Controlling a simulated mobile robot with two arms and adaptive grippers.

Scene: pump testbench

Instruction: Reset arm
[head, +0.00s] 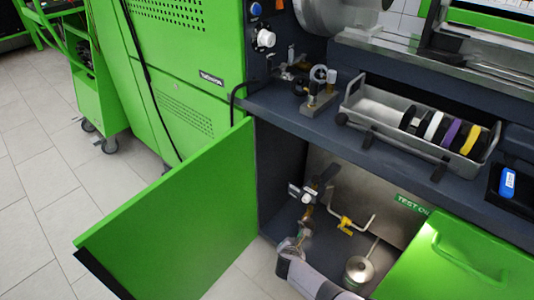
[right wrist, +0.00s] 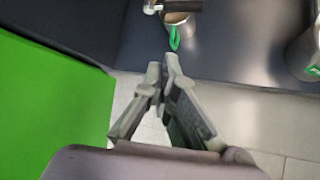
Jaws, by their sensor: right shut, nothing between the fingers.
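My right gripper (head: 294,240) shows at the bottom of the head view, low in front of the open cabinet. In the right wrist view its fingers (right wrist: 168,70) meet at the tips, with nothing between them. Its arm comes up from the bottom edge. My left gripper is not in view. The open green door (head: 170,225) stands to the left of the right gripper, and it also fills the left of the right wrist view (right wrist: 50,95). A valve fitting (head: 308,194) inside the cabinet is just beyond the gripper; contact cannot be told.
A metal can (head: 359,269) stands in the cabinet, right of the gripper. A yellow-handled valve (head: 346,225) is behind it. A grey tray (head: 377,120) with coloured rings sits on the bench. Tiled floor is free at left.

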